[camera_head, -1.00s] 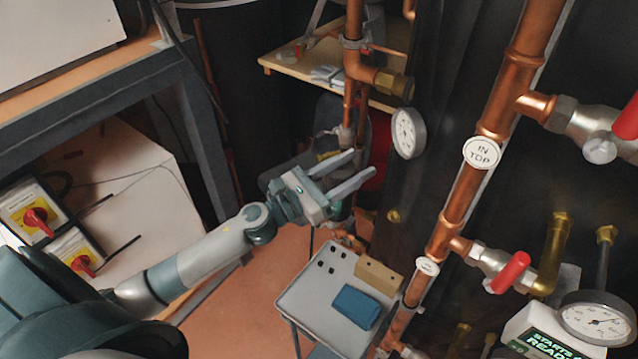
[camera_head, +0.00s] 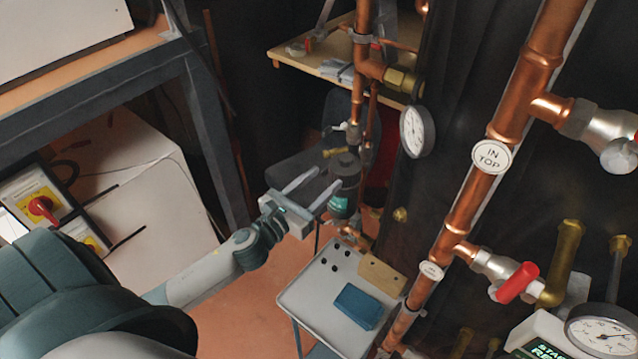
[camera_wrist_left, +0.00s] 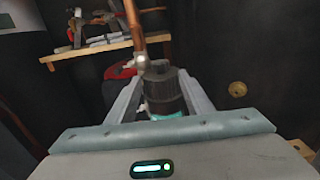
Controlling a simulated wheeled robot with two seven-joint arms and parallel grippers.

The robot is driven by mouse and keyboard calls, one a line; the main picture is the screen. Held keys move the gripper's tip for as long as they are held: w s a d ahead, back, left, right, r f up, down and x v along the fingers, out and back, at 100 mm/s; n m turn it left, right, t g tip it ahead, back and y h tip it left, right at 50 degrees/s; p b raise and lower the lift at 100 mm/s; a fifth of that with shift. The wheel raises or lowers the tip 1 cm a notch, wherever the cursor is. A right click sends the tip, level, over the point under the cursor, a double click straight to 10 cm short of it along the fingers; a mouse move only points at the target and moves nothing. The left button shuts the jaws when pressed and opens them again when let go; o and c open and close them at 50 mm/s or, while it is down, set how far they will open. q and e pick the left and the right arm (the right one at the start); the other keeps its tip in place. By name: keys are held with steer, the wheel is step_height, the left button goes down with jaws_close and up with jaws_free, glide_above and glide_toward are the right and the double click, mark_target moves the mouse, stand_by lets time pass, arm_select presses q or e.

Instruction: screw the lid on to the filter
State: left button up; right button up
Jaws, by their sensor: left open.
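The filter (camera_head: 338,206) is a dark cylinder with a teal label, upright on the copper pipework in the head view. Its black lid (camera_head: 345,166) sits at its top; I cannot tell how tightly it is seated. In the left wrist view the lid (camera_wrist_left: 160,84) shows ahead, between the fingers in the picture. My left gripper (camera_head: 318,187) is open and empty, its fingers pointing at the lid from the left. I cannot tell whether either finger touches it. My right gripper is not in view.
A vertical copper pipe (camera_head: 466,200) with red-handled valves is at right. A pressure gauge (camera_head: 417,132) is near the filter. A wooden shelf (camera_head: 291,57) is behind.

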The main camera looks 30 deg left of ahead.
mark_target(339, 162)
arm_select(q)
steer(key=shift+w+d, duration=0.2)
steer(key=shift+w, duration=1.2)
steer(key=shift+w+d, duration=0.25)
steer(key=shift+w, duration=1.15)
steer(key=shift+w+d, duration=0.2)
steer(key=shift+w, duration=1.2)
steer(key=c, duration=1.1)
steer(key=shift+a+f+m+g+h+b, duration=0.1)
steer(key=shift+a+m+g+h+b, duration=0.15)
steer(key=shift+m+h, duration=0.5)
steer(key=shift+a+m+g+h+b, duration=0.15)
steer(key=shift+m+h+b, duration=0.25)
steer(key=shift+h, duration=0.65)
steer(key=shift+w+m+g+h+b, duration=0.1)
steer(key=shift+m+g+h+b, duration=0.25)
steer(key=shift+m+h, duration=0.3)
steer(key=shift+d, duration=0.1)
steer(key=shift+w+a+m+g+h+b, duration=0.1)
steer(key=shift+a+m+g+h+b, duration=0.1)
steer(key=shift+m+g+h+b, duration=1.25)
steer(key=o, duration=1.3)
steer(key=shift+n+t+b, duration=0.35)
steer(key=shift+t+b, duration=0.05)
steer(key=shift+t, duration=0.1)
steer(key=shift+c, duration=0.2)
